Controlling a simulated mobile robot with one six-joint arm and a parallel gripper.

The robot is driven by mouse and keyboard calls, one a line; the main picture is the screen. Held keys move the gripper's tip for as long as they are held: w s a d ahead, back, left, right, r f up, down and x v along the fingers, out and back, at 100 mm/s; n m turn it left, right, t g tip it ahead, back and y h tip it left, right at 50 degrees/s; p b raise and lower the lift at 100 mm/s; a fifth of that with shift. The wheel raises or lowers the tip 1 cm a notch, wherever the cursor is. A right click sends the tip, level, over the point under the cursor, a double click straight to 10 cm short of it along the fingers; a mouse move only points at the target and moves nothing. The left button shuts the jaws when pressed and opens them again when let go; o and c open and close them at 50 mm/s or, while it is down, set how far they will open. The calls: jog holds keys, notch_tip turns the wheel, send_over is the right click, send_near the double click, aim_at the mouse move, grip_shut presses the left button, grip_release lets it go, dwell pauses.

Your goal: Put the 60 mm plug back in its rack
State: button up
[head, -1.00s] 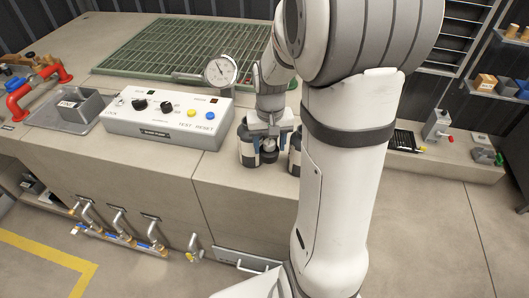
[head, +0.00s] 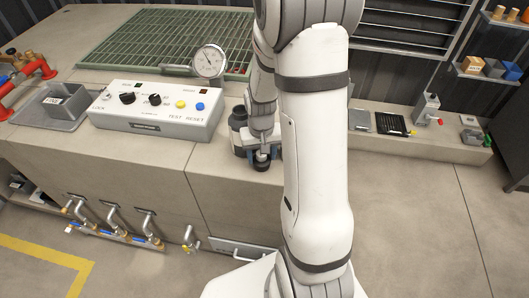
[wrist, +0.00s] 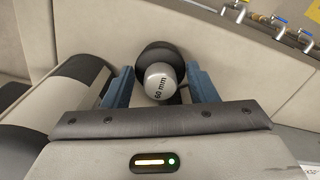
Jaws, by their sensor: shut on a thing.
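The 60 mm plug (wrist: 158,82) has a grey end marked "60 mm" and a wider black part behind it. In the wrist view it sits between the two blue fingers of my gripper (wrist: 160,86), which is shut on it. In the head view my gripper (head: 262,152) is low over the front edge of the bench, with the dark plug (head: 262,164) at its tip. Whether the plug touches the bench is unclear. I cannot make out its rack for certain; my arm hides part of the bench.
A dark bottle-like thing (head: 238,117) stands close behind my gripper. A control box (head: 155,112) with knobs and a round gauge (head: 209,61) are to the left. A grey tray (head: 55,107) lies further left. Valves (head: 145,228) stick out of the bench front.

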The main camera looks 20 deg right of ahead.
jog(key=shift+f, duration=0.2)
jog(key=o, duration=1.2)
jog(key=shift+r, duration=0.15)
